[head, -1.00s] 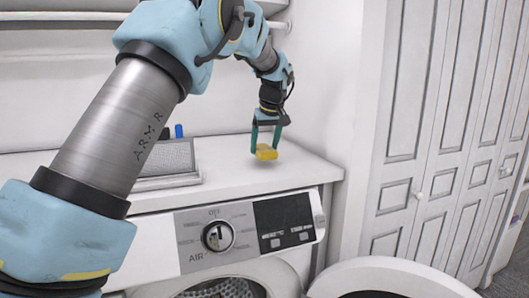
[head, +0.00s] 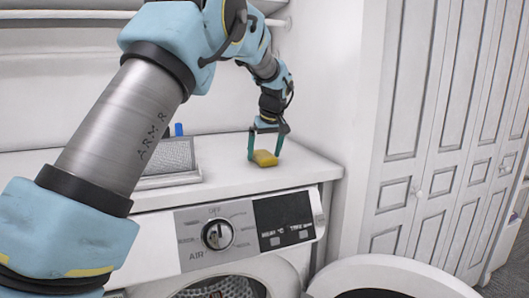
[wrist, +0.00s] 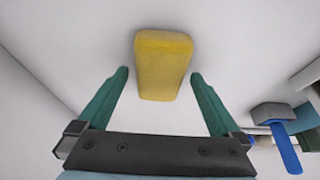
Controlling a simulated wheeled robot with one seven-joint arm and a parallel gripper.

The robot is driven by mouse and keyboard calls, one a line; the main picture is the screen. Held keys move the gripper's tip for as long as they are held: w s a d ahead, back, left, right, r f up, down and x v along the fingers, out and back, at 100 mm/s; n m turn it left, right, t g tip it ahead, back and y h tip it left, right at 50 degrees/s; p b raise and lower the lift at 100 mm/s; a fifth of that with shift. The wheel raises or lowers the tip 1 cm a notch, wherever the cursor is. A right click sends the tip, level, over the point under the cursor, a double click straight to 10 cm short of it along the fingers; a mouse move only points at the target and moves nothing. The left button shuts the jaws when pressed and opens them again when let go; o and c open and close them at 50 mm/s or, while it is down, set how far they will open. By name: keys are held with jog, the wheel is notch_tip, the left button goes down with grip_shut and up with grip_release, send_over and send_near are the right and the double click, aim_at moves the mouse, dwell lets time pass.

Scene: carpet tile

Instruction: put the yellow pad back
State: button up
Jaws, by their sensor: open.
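The yellow pad (head: 265,158) lies on the white top above the washing machine, towards its right end. In the wrist view the pad (wrist: 162,64) is a yellow block lying ahead of and between my fingertips, apart from both. My gripper (head: 266,147) is open over the pad, with one green finger on each side. In the wrist view my gripper (wrist: 159,74) shows both green fingers spread wide and nothing between them being held.
A grey mesh-faced tray (head: 170,160) stands left of the pad, with a blue-handled tool (wrist: 284,135) by it. The washing machine (head: 235,235) has its door (head: 400,272) open below. White folding doors (head: 430,120) stand at right. The top around the pad is clear.

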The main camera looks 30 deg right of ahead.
jog(key=shift+r, duration=0.15)
jog(key=b+v, duration=0.1)
jog(key=v, duration=1.1)
